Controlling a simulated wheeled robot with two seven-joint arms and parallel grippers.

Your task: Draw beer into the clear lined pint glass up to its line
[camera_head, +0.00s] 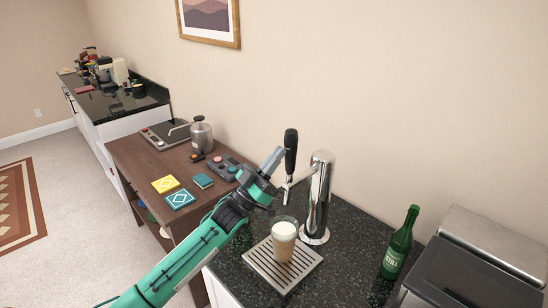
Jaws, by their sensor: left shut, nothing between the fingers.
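The clear pint glass (284,241) stands upright on the metal drip tray (264,262), below the tap spout. It holds pale tan beer with a whitish foam top, below the rim. Its line cannot be made out. The chrome beer tap (318,195) has a black handle (291,150) standing about upright. My left gripper (273,158) is shut and empty, its fingers pointing up just left of the handle. I cannot tell whether they touch it. My left arm passes left of the glass. My right gripper is not in view.
A green bottle (399,245) stands right of the tap on the dark speckled counter (345,262), beside a grey metal box (480,262). A wooden side table (140,165) at left holds a kettle (201,135), coasters and a hot plate. Counter between tap and bottle is clear.

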